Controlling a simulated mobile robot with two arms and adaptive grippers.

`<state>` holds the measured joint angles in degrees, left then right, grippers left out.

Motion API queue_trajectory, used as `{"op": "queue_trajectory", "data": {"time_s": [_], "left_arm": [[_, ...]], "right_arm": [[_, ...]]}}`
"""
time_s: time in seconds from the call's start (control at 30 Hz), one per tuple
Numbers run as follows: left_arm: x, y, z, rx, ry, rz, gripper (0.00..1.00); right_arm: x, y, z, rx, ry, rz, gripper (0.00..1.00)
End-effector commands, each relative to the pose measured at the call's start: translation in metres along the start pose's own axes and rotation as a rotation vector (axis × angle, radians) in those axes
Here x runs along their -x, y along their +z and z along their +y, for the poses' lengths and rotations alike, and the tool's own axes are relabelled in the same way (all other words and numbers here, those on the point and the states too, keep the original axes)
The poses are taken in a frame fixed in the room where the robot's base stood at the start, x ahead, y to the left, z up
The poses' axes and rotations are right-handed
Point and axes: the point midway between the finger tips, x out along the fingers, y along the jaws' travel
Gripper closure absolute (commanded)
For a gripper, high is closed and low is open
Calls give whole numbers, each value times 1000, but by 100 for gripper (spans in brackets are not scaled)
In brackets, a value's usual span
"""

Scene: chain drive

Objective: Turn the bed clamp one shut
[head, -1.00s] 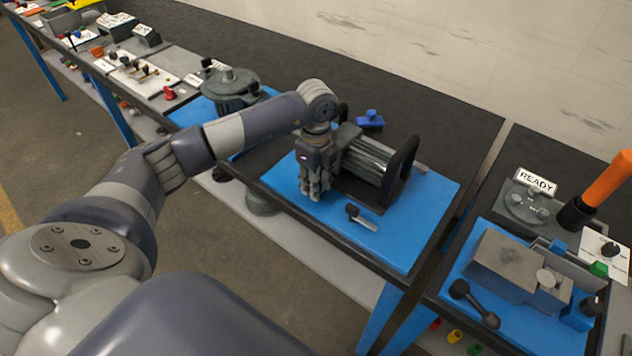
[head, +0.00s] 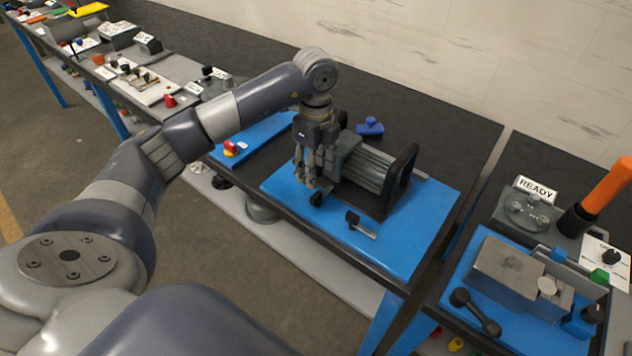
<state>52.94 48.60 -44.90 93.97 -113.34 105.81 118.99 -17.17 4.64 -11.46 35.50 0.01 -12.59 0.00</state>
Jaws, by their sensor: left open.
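A machine with a ribbed grey motor (head: 366,165) and a black upright end frame (head: 402,174) sits on a blue base plate (head: 425,210). A clamp lever with a black knob and a short grey bar (head: 360,224) lies at the plate's front. A second dark knob (head: 317,199) shows just below my left gripper's fingers. I cannot tell which of the two is clamp one. My left gripper (head: 308,180) points down, open, over the front left of the plate, close above the second knob. Whether it touches is unclear. My right gripper is out of view.
A blue block (head: 369,127) lies behind the motor. To the right, a vise (head: 508,268), a READY sign (head: 536,188) and an orange handle (head: 606,190) stand across a gap.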

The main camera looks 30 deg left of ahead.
Motion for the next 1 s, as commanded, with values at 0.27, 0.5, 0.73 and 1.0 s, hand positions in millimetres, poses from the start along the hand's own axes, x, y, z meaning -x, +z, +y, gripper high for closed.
{"op": "queue_trajectory", "data": {"time_s": [0.27, 0.5, 0.73, 1.0], "left_arm": [[36, 0, 0, 0, -1, 0, 52], [40, 0, 0, -1, 1, 0, 52], [39, 0, 0, -1, 1, 0, 52], [31, -22, -3, -59, -21, 63, 52]], "right_arm": [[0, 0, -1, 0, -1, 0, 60], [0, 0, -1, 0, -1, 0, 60], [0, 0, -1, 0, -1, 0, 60], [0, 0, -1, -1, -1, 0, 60]]}}
